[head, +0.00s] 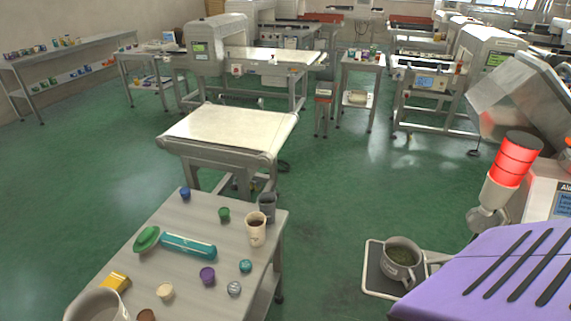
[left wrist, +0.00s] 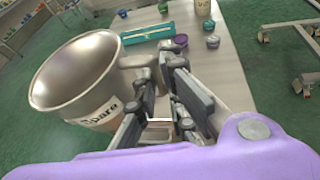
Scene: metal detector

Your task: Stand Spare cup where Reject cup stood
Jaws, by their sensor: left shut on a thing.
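The Spare cup (left wrist: 82,75) is a large metallic cup with a "Spare" label, tilted in the left wrist view, its open mouth toward upper left. My left gripper (left wrist: 165,75) is shut on its handle (left wrist: 137,75). In the head view a big pale cup (head: 98,305), apparently the same one, is cut off at the bottom left edge; my left gripper is not seen there. My right gripper is not in view.
The near table (head: 190,215) holds a teal case (head: 188,246), a green lidded thing (head: 146,239), a cream cup (head: 256,229), a dark grey cup (head: 267,205) and several small tubs. A red lamp (head: 515,160) stands behind the tray. Green floor lies between table and tray.

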